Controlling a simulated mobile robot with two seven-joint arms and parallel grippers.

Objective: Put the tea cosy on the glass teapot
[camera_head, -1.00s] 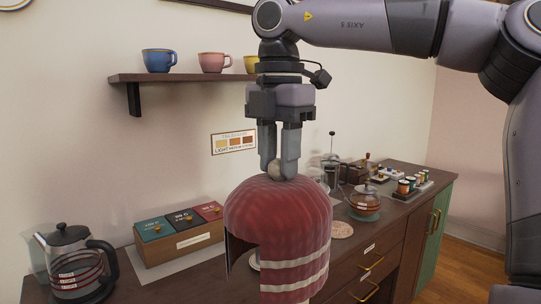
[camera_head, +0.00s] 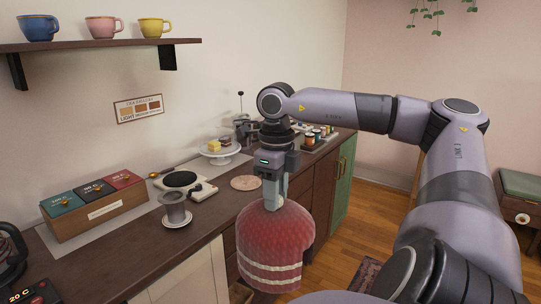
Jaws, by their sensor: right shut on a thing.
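The tea cosy (camera_head: 275,248) is dark red and dome-shaped, with pale stripes near its lower edge. It hangs upright in the air in front of the counter's drawers. My right gripper (camera_head: 272,203) points down and is shut on the top of the cosy; the fingertips hide the knob. I cannot make out the glass teapot now; my gripper and arm cover part of the counter behind them. My left gripper is not in view.
The dark counter (camera_head: 130,250) runs along the wall. The wooden floor (camera_head: 372,222) at right is open.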

